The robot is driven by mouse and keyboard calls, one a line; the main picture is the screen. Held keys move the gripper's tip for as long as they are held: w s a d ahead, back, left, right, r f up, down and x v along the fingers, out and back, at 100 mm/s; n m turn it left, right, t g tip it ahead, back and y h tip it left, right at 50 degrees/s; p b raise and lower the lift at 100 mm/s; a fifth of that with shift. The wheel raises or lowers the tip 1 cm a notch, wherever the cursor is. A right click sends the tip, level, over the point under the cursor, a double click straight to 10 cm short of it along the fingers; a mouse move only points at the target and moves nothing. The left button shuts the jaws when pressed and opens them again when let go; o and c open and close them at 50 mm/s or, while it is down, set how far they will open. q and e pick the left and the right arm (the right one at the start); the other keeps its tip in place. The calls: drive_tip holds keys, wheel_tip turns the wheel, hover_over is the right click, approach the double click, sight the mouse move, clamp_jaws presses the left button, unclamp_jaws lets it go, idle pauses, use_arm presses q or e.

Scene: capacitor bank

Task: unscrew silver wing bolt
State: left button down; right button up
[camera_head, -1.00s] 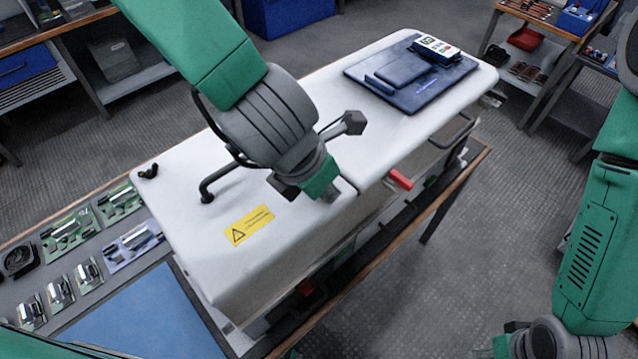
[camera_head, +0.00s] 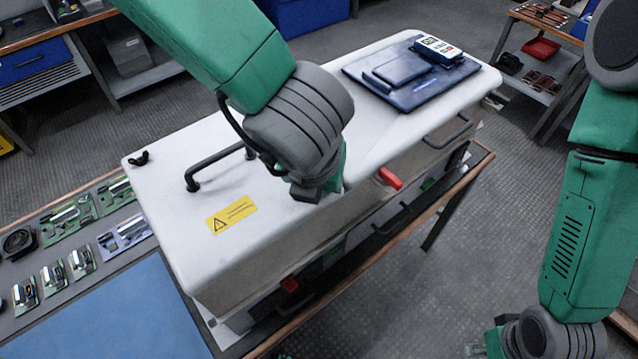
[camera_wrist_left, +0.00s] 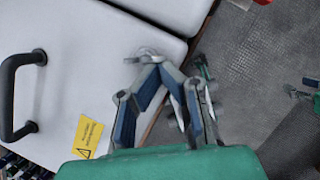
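A small silver thing, seemingly the silver wing bolt (camera_wrist_left: 148,52), sits near the front edge of the white cabinet top in the left wrist view. My left gripper (camera_wrist_left: 150,61) reaches down to it, and its fingers lean in towards each other with the tips right at the bolt. Whether the tips pinch it is too small to tell. In the head view my left wrist hides the bolt and fingertips. My right gripper (camera_head: 484,348) hangs low at the bottom right, partly cut off, away from the cabinet; its finger opening is unclear.
The white cabinet (camera_head: 230,264) carries a black bar handle (camera_head: 191,178), a black wing bolt (camera_head: 139,158), a yellow warning label (camera_head: 231,215) and a dark blue panel (camera_head: 400,85). A red latch (camera_head: 389,178) sticks out at the front. Small parts lie on the left bench.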

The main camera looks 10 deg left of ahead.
use_arm(q)
drive_tip(key=n, duration=0.1)
drive_tip(key=d+n+y, duration=0.1)
drive_tip(key=n, duration=0.1)
drive_tip(key=shift+w, duration=0.15)
drive_tip(key=n, duration=0.1)
drive_tip(key=n+y, duration=0.1)
drive_tip(key=n, duration=0.2)
drive_tip(key=shift+w+d+n+g+y, duration=0.1)
drive_tip(key=shift+w+n+g+y, duration=0.2)
drive_tip(key=shift+w+y, duration=0.1)
drive_tip(key=shift+d, duration=0.1)
drive_tip(key=shift+w+d, duration=0.1)
drive_tip(key=shift+w, duration=0.2)
idle(1.2)
drive_tip(key=shift+w+d+r, duration=0.1)
drive_tip(key=shift+w+d, duration=0.1)
drive_tip(key=shift+w, duration=0.45)
